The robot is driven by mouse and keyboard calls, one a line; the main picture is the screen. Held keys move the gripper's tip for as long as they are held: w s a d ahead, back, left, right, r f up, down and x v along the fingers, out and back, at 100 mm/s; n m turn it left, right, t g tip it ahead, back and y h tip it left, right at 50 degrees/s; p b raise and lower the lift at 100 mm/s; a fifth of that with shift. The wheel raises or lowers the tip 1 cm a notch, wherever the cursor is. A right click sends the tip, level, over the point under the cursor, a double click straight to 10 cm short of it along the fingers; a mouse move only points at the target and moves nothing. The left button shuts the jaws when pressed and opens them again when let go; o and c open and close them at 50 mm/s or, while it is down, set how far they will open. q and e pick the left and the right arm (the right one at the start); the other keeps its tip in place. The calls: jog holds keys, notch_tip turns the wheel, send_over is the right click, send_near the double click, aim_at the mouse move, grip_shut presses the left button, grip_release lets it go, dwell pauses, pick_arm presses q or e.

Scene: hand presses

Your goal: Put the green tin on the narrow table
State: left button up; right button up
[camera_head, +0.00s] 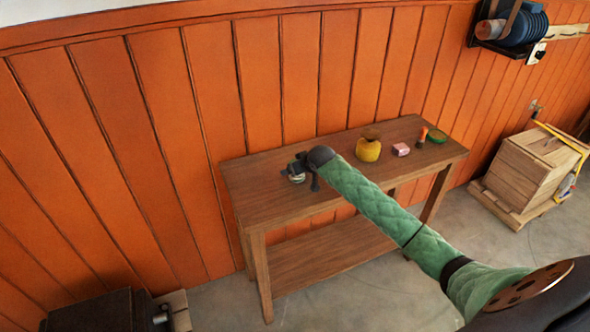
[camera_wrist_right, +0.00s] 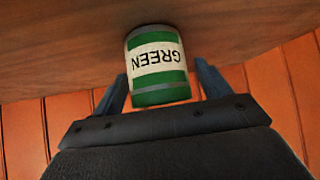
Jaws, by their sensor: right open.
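The green tin (camera_wrist_right: 158,65) has a white label reading GREEN, which appears upside down in the right wrist view. It stands on the wooden table (camera_head: 255,198), near its left end in the head view, where the tin (camera_head: 296,178) is partly hidden by my right gripper. My right gripper (camera_wrist_right: 163,85) is open, with one finger on each side of the tin and small gaps showing. In the head view, my right gripper (camera_head: 304,170) is low over the tabletop at the tin. My left gripper is not in view. Only one table shows clearly.
On the table's right half are a yellow pot (camera_head: 368,150), a pink box (camera_head: 401,149), an orange bottle (camera_head: 423,134) and a green dish (camera_head: 437,136). An orange plank wall (camera_head: 150,130) runs behind. A wooden crate (camera_head: 522,172) stands on the floor at right.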

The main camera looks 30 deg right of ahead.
pick_arm(q)
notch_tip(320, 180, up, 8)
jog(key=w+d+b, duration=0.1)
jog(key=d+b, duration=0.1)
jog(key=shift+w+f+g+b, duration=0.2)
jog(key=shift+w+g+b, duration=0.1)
jog(key=shift+b, duration=0.05)
pick_arm(e)
jog(key=v, duration=1.1)
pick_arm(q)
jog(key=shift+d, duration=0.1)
pick_arm(e)
jog(key=shift+r, duration=0.1)
